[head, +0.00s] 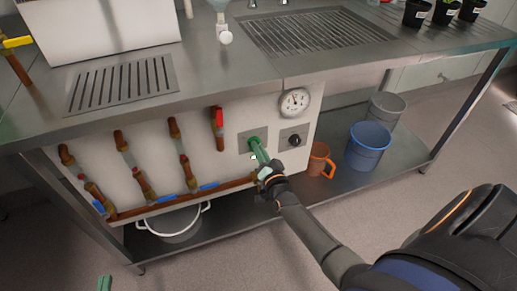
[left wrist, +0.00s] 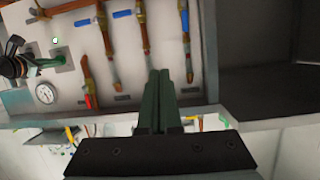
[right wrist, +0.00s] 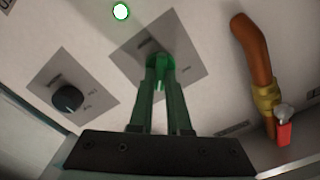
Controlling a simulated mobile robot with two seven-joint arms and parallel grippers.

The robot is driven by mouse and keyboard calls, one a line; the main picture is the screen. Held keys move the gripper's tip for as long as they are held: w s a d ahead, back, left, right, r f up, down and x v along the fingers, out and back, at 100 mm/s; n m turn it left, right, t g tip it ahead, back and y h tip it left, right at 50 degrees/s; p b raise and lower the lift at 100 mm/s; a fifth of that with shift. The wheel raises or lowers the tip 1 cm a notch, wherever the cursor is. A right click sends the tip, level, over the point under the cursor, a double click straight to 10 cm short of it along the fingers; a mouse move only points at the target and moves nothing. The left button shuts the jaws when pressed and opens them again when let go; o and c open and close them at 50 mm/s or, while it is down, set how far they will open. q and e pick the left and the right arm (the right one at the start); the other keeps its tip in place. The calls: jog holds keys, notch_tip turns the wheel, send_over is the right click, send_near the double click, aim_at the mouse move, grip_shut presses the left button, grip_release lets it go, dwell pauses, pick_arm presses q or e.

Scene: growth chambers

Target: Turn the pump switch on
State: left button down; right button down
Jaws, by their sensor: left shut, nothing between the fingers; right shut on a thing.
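The pump switch is a green lever (right wrist: 160,62) on a grey square plate (right wrist: 185,42) on the white panel. My right gripper (right wrist: 163,85) is shut on the lever, one green finger on each side. In the head view, my right gripper (head: 256,149) covers most of the lever; part of its grey plate (head: 243,143) shows. A round lamp (right wrist: 121,11) with a green rim glows beside the plate; it also glows in the left wrist view (left wrist: 55,40). My left gripper (head: 104,283) is shut and empty, low in front of the bench; its fingers (left wrist: 163,85) touch each other.
A black knob (head: 294,140) and a round gauge (head: 295,102) sit right of the switch. Copper pipes with a red-handled valve (head: 218,116) and blue-handled valves are to its left.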

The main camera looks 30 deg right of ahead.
pick_arm(q)
jog(key=shift+w+r, duration=0.25)
jog(key=shift+r, duration=0.5)
pick_arm(e)
jog(key=shift+m, duration=0.6)
jog(key=c, duration=0.9)
grip_release()
pick_arm(q)
jog(key=shift+f, duration=0.25)
pick_arm(e)
jog(key=shift+o, duration=0.2)
pick_arm(q)
jog(key=s+f+n+g+p, duration=0.1)
jog(key=s+f+g, duration=0.4)
jog(key=f, duration=0.5)
jog(key=shift+s+d+f+y+p, duration=0.25)
jog(key=shift+s+y+p, duration=0.15)
jog(key=shift+s+p, duration=0.55)
pick_arm(e)
jog(key=v, duration=1.2)
jog(key=shift+s, duration=0.25)
